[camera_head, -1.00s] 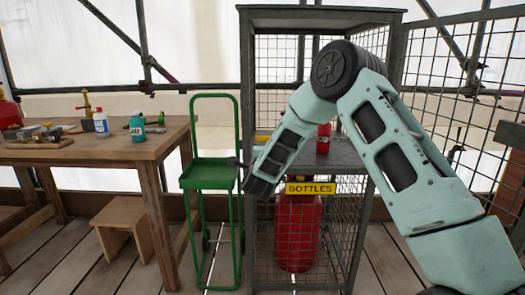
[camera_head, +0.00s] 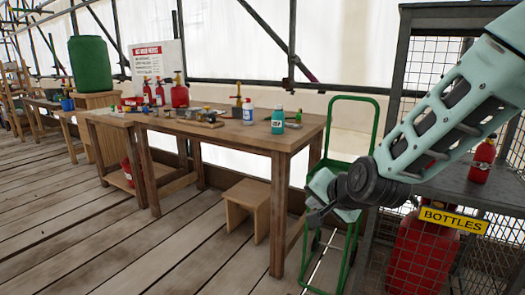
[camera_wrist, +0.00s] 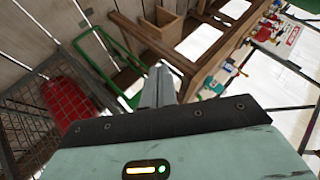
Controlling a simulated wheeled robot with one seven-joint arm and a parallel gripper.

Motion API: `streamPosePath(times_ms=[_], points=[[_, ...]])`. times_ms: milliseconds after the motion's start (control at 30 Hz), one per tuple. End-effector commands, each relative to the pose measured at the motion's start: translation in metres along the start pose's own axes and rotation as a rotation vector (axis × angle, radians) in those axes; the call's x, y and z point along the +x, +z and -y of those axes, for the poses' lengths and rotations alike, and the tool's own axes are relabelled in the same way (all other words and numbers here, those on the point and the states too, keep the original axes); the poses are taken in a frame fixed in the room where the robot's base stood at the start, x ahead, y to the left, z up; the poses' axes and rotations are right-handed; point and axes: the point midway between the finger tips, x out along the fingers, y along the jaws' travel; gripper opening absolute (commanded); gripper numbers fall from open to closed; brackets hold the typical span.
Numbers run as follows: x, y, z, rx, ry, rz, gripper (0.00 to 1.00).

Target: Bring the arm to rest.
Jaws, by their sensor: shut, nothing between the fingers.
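My arm reaches in from the right in the head view, pale green with a dark joint. My gripper (camera_head: 318,215) hangs at the arm's end, in front of the green hand truck (camera_head: 352,115) and right of the wooden table. In the wrist view my gripper (camera_wrist: 158,85) shows as grey fingers close together, shut with nothing between them. The green hand truck also shows at the upper left of the wrist view (camera_wrist: 98,35). I cannot tell whether any part of the arm touches the truck.
A wire cage (camera_head: 397,88) labelled BOTTLES stands at right, with a large red cylinder (camera_head: 420,250) inside and a small red bottle (camera_head: 482,160) on its shelf. The wooden table (camera_head: 290,138) holds bottles and tools. A stool (camera_head: 247,205) stands below. The plank floor at left is clear.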

Motion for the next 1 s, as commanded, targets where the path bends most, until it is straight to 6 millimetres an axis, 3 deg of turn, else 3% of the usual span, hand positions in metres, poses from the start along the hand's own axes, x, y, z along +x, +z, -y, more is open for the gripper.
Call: streamPosePath(times_ms=[33, 100, 200, 400, 600, 633, 1000], points=[[-0.019, 0.032, 0.004, -0.118, 0.018, 0.093, 0.00], [-0.048, 0.074, -0.001, -0.290, 0.053, 0.232, 0.00], [-0.090, 0.123, -0.018, -0.521, 0.100, 0.410, 0.00], [-0.166, 0.177, -0.064, -0.886, 0.180, 0.684, 0.00], [-0.233, 0.199, -0.112, -1.174, 0.254, 0.904, 0.00], [-0.238, 0.191, -0.099, -1.158, 0.252, 0.897, 0.00], [-0.292, 0.151, -0.042, -1.145, 0.252, 0.892, 0.00]])
